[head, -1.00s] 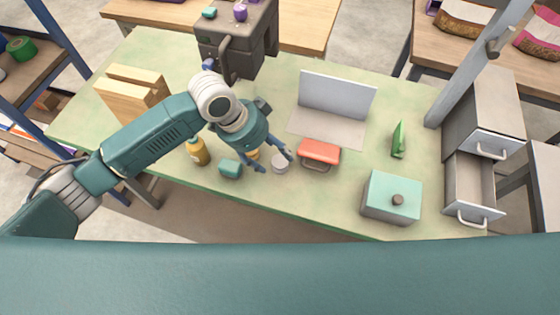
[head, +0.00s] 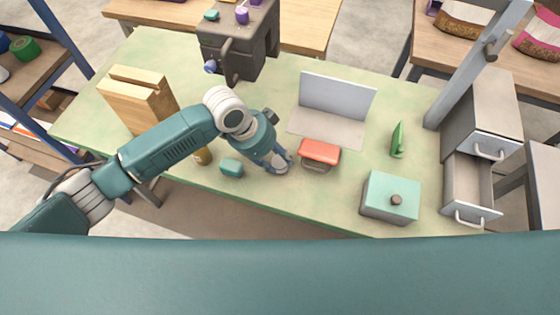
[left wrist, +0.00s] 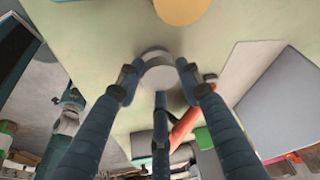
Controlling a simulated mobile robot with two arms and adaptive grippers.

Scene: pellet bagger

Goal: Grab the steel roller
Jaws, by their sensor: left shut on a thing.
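The steel roller (head: 281,168) is a short pale grey cylinder standing on the green table, left of the red-orange block. My left gripper (head: 278,162) reaches down to it with its fingers closed around it. In the left wrist view the roller (left wrist: 158,70) shows its round grey end between the fingertips of my left gripper (left wrist: 158,82), with fingers on both sides and a third finger behind. Part of the roller is hidden by the fingers in the head view. My right gripper is not in view.
The red-orange block (head: 319,152) with a handle stands close right of my left gripper. A teal block (head: 232,168) lies to the left.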

